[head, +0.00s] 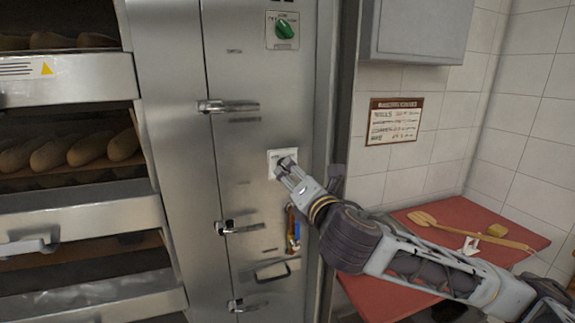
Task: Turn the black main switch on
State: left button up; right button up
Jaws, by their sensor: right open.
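A pale square plate (272,157) is set in the steel oven panel. A small dark part shows at its middle, mostly covered by my gripper; I take it for the black main switch, and its setting cannot be read. My right gripper (283,169) reaches in from the right, with its fingertips at the plate and around or just in front of the dark part. Its fingers are apart; whether they touch the switch I cannot tell. My left gripper is out of view.
A green rotary knob (285,29) is higher on the same panel. Metal door handles (229,106) stick out of it. Oven decks with loaves (72,150) are on the left. A red-topped table (378,296) with wooden utensils is at the right, below a wall sign (395,121).

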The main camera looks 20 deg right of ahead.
jog(key=w+p, duration=0.1)
jog(key=w, duration=0.5)
jog(key=shift+w+p, duration=0.3)
jog(key=shift+w, duration=0.05)
dwell(0.3)
jog(key=shift+a, duration=0.1)
jog(key=c, duration=1)
